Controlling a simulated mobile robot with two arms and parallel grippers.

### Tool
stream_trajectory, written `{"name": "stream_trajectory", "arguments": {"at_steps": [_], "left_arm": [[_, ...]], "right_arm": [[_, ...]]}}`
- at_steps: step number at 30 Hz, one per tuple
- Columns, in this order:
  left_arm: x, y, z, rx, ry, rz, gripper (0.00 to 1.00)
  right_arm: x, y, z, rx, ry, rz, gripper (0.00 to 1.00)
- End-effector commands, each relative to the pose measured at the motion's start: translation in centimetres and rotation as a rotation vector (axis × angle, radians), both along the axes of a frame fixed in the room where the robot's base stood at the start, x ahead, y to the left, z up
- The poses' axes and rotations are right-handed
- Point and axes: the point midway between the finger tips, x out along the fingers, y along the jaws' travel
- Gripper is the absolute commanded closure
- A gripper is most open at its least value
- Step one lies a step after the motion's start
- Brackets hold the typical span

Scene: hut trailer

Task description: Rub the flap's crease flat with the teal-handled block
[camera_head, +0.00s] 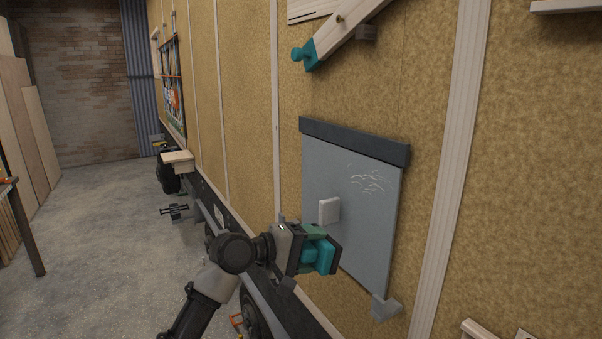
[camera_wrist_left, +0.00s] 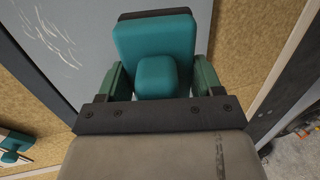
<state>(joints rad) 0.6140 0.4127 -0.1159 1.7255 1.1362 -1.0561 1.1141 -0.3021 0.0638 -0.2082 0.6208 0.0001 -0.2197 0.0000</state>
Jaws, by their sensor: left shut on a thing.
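The flap (camera_head: 340,170) is a grey sheet hanging on the tan wall under a dark top strip. Its crease (camera_head: 370,181) shows as pale wrinkled lines at the upper right, and at upper left in the left wrist view (camera_wrist_left: 50,35). My left gripper (camera_head: 312,250) is shut on the teal-handled block (camera_head: 325,256), below and left of the crease. The left wrist view shows the teal handle (camera_wrist_left: 155,77) between both fingers, with a dark edge on the block's far side. Whether the block touches the flap cannot be told. My right gripper is out of view.
A white plate (camera_head: 329,211) sits on the flap just above my left gripper. A grey bracket (camera_head: 385,307) is at its lower right corner. A wooden arm with a teal end (camera_head: 308,54) slants above it. Open floor (camera_head: 110,240) lies left.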

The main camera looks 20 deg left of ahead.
Motion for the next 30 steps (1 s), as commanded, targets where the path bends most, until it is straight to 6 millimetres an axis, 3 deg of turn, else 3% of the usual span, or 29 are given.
{"name": "stream_trajectory", "arguments": {"at_steps": [1, 3, 6, 9, 16, 30], "left_arm": [[0.7, 0.5, 3.3, -0.037, -0.048, 0.023, 0.53], [1.4, 1.3, 6.3, -0.078, -0.094, 0.048, 0.53], [1.9, 2.2, 9.6, -0.117, -0.142, 0.069, 0.53], [2.2, 2.9, 11.7, -0.14, -0.169, 0.081, 0.53], [2.9, 2.8, 12.8, -0.155, -0.183, 0.085, 0.53], [6.4, 0.0, 12.7, -0.154, -0.182, 0.085, 0.53]], "right_arm": [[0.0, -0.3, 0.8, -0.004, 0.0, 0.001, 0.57], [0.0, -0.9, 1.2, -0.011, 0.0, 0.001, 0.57], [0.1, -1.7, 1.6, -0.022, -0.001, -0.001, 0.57], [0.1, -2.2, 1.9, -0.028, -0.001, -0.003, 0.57], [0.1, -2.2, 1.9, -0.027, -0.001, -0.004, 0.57], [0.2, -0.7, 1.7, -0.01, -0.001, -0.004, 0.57]]}}
